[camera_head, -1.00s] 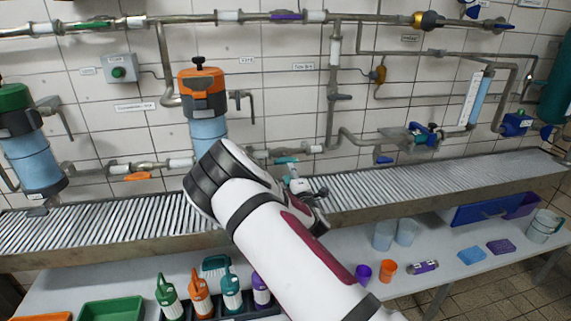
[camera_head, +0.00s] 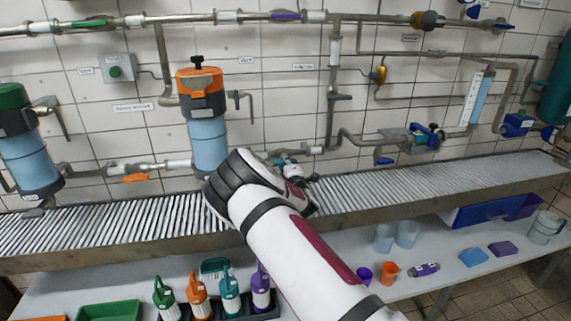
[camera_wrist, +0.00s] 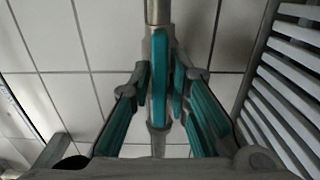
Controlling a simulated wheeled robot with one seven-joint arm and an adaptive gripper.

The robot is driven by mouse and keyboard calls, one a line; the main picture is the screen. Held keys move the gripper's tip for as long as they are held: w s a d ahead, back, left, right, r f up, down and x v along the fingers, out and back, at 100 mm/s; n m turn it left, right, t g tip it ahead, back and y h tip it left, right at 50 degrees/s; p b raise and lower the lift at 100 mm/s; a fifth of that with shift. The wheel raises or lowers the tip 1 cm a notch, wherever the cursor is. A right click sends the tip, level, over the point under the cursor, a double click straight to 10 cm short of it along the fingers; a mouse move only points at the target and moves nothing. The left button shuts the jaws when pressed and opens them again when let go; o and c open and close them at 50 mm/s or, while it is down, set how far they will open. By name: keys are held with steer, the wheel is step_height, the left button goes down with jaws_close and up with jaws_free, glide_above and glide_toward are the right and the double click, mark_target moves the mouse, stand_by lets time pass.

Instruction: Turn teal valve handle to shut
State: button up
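The teal valve handle (camera_wrist: 160,75) shows in the wrist view as an upright narrow bar in front of a grey pipe. My gripper (camera_wrist: 161,92) has teal-padded fingers on the left and right of this handle. The fingers look open, with a narrow gap on each side; how deep the handle sits between them is hard to tell. In the head view my gripper (camera_head: 292,172) is at the wall pipe, just above the ribbed rack, and my wrist partly hides it. Only a small teal bit of the handle (camera_head: 280,162) shows there.
The ribbed metal rack (camera_head: 400,181) runs close below the pipe and also lies at the right in the wrist view. A blue filter with an orange cap (camera_head: 208,143) stands left of my gripper. Spray bottles (camera_head: 230,296) and cups (camera_head: 388,272) stand on the lower bench.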

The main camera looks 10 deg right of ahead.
jaws_close()
steer(key=shift+m, duration=0.3)
steer(key=m+b, duration=0.1)
steer(key=m, duration=0.3)
steer(key=shift+d+m, duration=0.1)
steer(key=shift+m, duration=0.2)
steer(key=m+b, duration=0.1)
steer(key=m, duration=0.4)
steer(key=shift+f+b, duration=0.1)
steer(key=shift+b, duration=0.3)
steer(key=m+b, duration=0.2)
steer(key=m, duration=0.2)
steer(key=shift+m, duration=0.3)
steer(key=shift+m+b, duration=1)
steer(key=shift+m, duration=0.6)
